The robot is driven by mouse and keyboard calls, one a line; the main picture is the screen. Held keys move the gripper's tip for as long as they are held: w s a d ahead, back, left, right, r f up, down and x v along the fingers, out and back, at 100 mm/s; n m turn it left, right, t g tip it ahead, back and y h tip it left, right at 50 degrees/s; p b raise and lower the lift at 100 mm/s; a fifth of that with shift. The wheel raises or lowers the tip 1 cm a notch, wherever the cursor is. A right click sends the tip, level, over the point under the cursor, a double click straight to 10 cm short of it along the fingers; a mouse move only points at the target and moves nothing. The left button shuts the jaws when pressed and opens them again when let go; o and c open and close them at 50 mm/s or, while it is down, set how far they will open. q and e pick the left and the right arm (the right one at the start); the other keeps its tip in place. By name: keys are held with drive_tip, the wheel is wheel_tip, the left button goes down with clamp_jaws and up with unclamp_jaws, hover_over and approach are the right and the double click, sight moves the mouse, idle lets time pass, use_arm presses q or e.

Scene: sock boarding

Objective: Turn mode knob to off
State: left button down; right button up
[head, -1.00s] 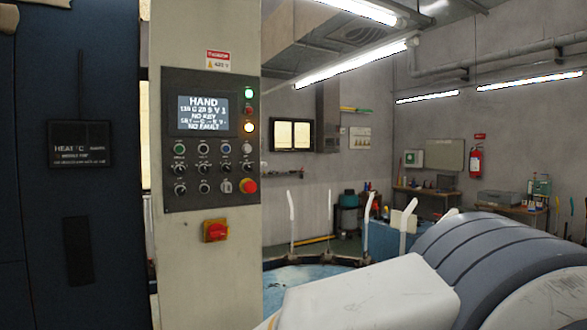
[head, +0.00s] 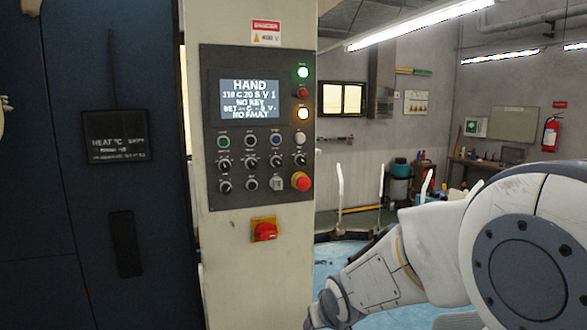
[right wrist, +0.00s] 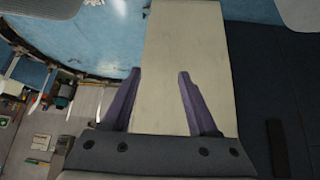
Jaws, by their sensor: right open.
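The control panel (head: 210,120) is on the pale column in the head view. Its screen (head: 250,98) reads HAND on the top line. Below the screen are a row of push buttons and two rows of black knobs (head: 250,162); which one is the mode knob I cannot tell, as the labels are too small. My right arm comes in from the right, with its gripper cut off or hidden at the bottom of the head view. In the right wrist view my right gripper (right wrist: 160,78) is open and empty, its fingers over the pale column face. My left gripper is not in view.
A red emergency button (head: 301,181) sits at the panel's lower right. A red rotary switch (head: 264,231) on yellow is below the panel. A dark blue cabinet (head: 60,220) stands left of the column. A blue round table (head: 330,262) with white upright forms is behind my right arm.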

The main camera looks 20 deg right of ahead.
drive_tip(key=w+d+r+t, duration=0.2)
drive_tip(key=w+r+t, duration=0.15)
drive_tip(key=r, duration=0.35)
drive_tip(key=w+d+r+t, duration=0.2)
drive_tip(key=w+r, duration=0.3)
drive_tip(key=r, duration=0.2)
drive_tip(key=n+t+y, duration=0.1)
drive_tip(key=t, duration=0.4)
approach(304, 163)
drive_tip(key=w+p, duration=0.2)
drive_tip(key=w, duration=0.6)
drive_tip(key=shift+w, duration=0.55)
clamp_jaws()
